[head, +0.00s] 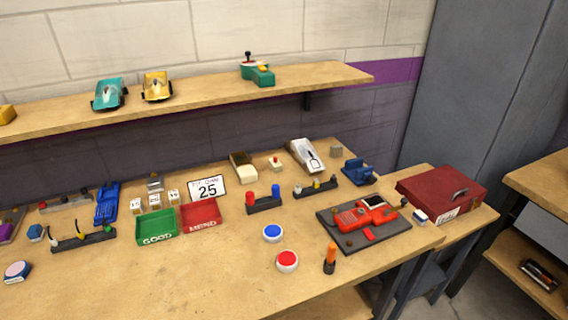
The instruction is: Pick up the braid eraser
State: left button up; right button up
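A small white block with a dark blue band (420,217) lies at the right end of the bench, just in front of the red toolbox. It looks most like the braid eraser, but it is too small for me to read any mark on it. It appears free of other things on its near side. Neither of my grippers shows in the head view.
A dark tray (345,239) with a red car lies left of the block. The red toolbox (442,192) stands close behind it. Green (157,226) and red bins (200,214) stand mid-bench. The bench's front middle is mostly clear.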

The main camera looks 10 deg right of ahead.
aim_at(421, 218)
jog(key=k+l+z, duration=0.1)
jog(key=z, duration=1.1)
